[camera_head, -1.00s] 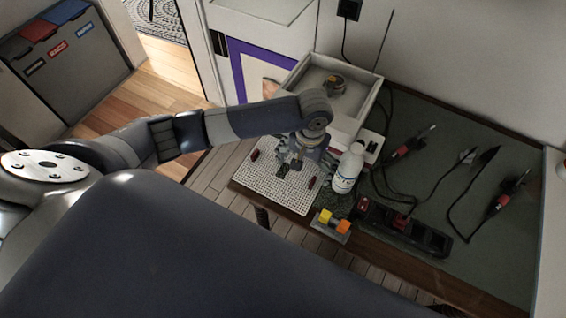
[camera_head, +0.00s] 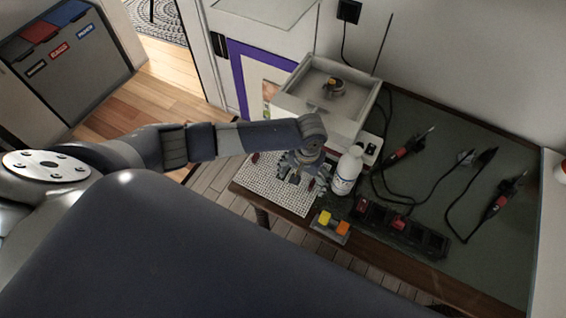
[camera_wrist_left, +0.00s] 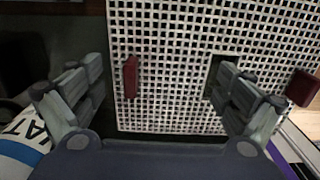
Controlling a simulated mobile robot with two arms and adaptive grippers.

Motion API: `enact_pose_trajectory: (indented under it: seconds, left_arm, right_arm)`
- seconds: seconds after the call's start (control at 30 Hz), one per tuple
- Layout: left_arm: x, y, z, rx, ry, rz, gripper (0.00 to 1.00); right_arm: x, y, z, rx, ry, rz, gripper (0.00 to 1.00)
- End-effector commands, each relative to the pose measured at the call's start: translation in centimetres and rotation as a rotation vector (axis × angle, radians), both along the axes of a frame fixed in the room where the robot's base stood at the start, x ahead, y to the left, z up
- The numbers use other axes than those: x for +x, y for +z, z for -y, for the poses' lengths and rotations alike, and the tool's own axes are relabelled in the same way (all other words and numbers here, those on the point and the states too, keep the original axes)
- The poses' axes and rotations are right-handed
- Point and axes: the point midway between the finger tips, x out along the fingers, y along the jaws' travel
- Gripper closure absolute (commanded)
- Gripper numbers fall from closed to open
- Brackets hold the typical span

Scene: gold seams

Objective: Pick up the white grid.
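The white grid (camera_head: 262,188) is a flat perforated plate at the left end of the workbench. It has a red piece (camera_head: 255,157) near its left side. In the left wrist view the grid (camera_wrist_left: 180,110) shows a square opening, one red piece (camera_wrist_left: 131,76) near its edge and another red piece (camera_wrist_left: 302,88) farther right. My left gripper (camera_wrist_left: 157,88) is open, one finger beyond the grid's edge and one by the square opening. The nearer red piece lies between them, with no visible grip. In the head view my left gripper (camera_head: 303,172) hides part of the grid.
A white bottle (camera_head: 346,172) stands close right of my left gripper. A white box (camera_head: 300,105) with an object inside is behind. A small block with yellow and orange parts (camera_head: 331,228) lies in front. Cabled tools and a dark strip (camera_head: 425,237) occupy the bench's right.

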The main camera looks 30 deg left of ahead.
Motion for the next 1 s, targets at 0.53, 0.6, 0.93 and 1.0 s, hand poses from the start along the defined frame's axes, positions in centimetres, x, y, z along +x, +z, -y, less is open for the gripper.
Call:
enact_pose_trajectory:
  seconds: [0.53, 0.6, 0.93, 1.0]
  left_arm:
    - [-0.1, -0.1, -0.1, 0.002, 0.001, -0.002, 1.0]
    - [-0.1, -0.1, -0.1, 0.003, 0.001, -0.002, 1.0]
    - [0.0, 0.5, -0.1, 0.002, 0.001, -0.001, 1.0]
    - [0.0, 1.1, -0.1, 0.001, 0.0, 0.0, 1.0]
  right_arm:
    - [-0.1, 0.0, 0.1, -0.001, 0.001, -0.001, 0.51]
    - [-0.1, 0.0, 0.1, -0.001, 0.001, -0.001, 0.51]
    - [-0.1, -0.2, 0.1, 0.0, 0.001, -0.001, 0.51]
    - [-0.1, -0.3, 0.0, 0.0, 0.001, -0.001, 0.51]
